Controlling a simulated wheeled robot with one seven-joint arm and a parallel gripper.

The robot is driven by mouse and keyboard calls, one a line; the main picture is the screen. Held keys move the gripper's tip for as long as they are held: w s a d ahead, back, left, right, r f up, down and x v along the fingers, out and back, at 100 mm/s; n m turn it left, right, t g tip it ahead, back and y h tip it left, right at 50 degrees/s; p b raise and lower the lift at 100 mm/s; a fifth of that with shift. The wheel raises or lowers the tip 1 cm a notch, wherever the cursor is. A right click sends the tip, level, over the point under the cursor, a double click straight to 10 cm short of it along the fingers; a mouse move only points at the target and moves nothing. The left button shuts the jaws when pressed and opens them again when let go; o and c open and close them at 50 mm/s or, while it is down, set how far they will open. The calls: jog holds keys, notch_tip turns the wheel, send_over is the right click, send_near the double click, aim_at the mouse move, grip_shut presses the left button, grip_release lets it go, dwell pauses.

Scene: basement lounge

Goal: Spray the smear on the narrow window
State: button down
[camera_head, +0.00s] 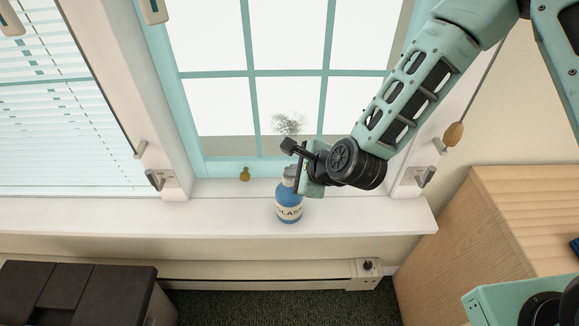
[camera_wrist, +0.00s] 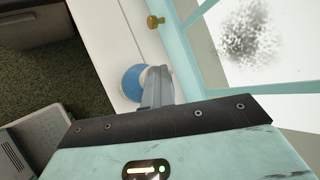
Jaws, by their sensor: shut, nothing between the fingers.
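The dark speckled smear (camera_head: 288,124) is on a lower pane of the narrow window (camera_head: 248,104). It also shows at the upper right of the wrist view (camera_wrist: 250,38). A blue bottle (camera_head: 289,208) with a pale label stands upright on the white sill below the smear. My gripper (camera_head: 291,173) is above the bottle, by its top. In the wrist view my shut grey fingers (camera_wrist: 158,88) overlap the blue bottle (camera_wrist: 132,83) and hide part of it. They hold nothing. I cannot tell whether they touch the bottle.
A brass knob (camera_head: 244,174) is on the window frame's lower edge. The white sill (camera_head: 235,215) is clear left of the bottle. A heater (camera_head: 260,274) runs below it. A dark box (camera_head: 75,290) stands at lower left, a wooden cabinet (camera_head: 490,240) at right.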

jog(key=shift+s+d+r+p, duration=0.1)
jog(key=shift+d+r+p, duration=0.05)
jog(key=shift+r+p, duration=1.15)
jog(key=shift+d+r+p, duration=0.1)
jog(key=shift+r+p, duration=1.15)
jog(key=shift+r, duration=0.05)
jog(key=shift+a+r, duration=0.1)
jog(key=s+d+r+n+g+h, duration=0.1)
jog(key=s+d+r+n+g, duration=0.1)
jog(key=s+r+n, duration=0.3)
jog(key=s+d+r+n+g+h, duration=0.2)
jog(key=s+d+r+n, duration=0.3)
jog(key=s+n, duration=0.5)
jog(key=s+d+r+n+g+h, duration=0.2)
jog(key=s+r+n, duration=0.4)
jog(key=n, duration=0.5)
jog(key=shift+s+d+r+n+g, duration=0.2)
jog(key=shift+s+d+n+g, duration=0.3)
jog(key=shift+s+d, duration=0.5)
